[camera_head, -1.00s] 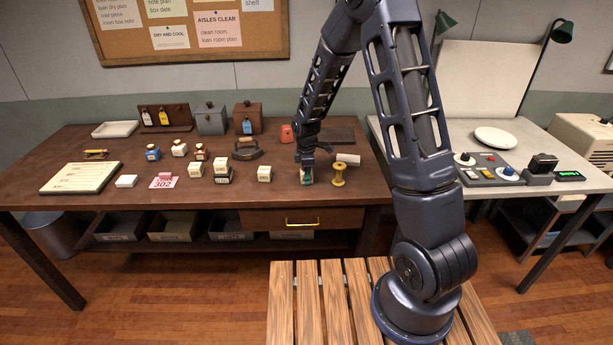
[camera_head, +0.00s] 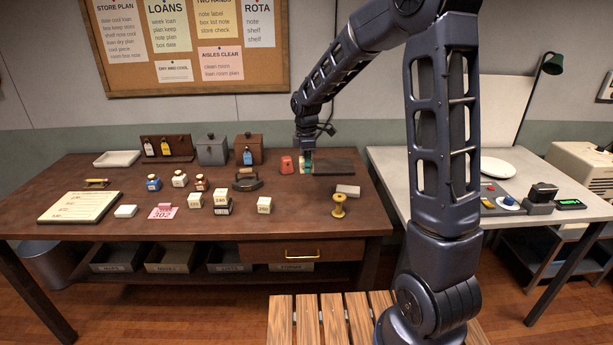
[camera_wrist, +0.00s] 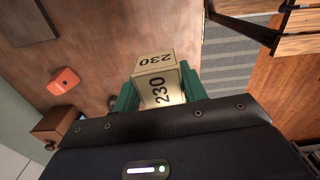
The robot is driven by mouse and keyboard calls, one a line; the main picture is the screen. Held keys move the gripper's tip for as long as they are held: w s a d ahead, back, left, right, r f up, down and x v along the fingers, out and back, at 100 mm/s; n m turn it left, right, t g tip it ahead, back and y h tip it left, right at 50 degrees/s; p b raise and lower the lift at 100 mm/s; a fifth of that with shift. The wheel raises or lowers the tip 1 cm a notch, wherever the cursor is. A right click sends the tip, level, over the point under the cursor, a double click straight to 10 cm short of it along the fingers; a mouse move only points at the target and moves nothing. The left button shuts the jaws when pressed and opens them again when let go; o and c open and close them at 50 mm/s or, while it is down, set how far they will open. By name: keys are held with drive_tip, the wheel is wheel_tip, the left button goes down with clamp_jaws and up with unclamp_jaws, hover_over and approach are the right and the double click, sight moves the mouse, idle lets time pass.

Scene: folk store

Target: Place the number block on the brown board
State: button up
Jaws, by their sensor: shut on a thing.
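My gripper (camera_head: 306,162) is shut on the cream number block (camera_wrist: 160,88), which reads 230 on two faces. The green fingers show on either side of the block in the wrist view. In the head view, the gripper hangs over the back of the brown table, just left of the flat dark brown board (camera_head: 334,167); the held block cannot be made out clearly there. A dark panel at the top left of the wrist view (camera_wrist: 30,20), apart from the block, appears to be this board.
A red object (camera_head: 287,165) stands just left of the gripper; it also shows in the wrist view (camera_wrist: 65,80). Several number blocks and a dark iron (camera_head: 247,181) stand farther left.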

drive_tip(key=shift+r, duration=0.45)
drive_tip(key=shift+w+r, duration=0.25)
drive_tip(key=shift+w, duration=0.1)
drive_tip(key=w+d+r, duration=0.1)
drive_tip(key=w+d, duration=0.1)
drive_tip(key=w, duration=0.8)
drive_tip(key=w+d+r, duration=0.1)
drive_tip(key=w+d, duration=0.2)
drive_tip(key=w, duration=0.6)
drive_tip(key=m, duration=0.1)
hover_over(332, 165)
wheel_tip(332, 165, down, 20)
drive_tip(key=shift+w+r, duration=0.1)
drive_tip(key=shift+f, duration=0.2)
drive_tip(key=o, duration=0.9)
drive_tip(key=shift+o, duration=0.3)
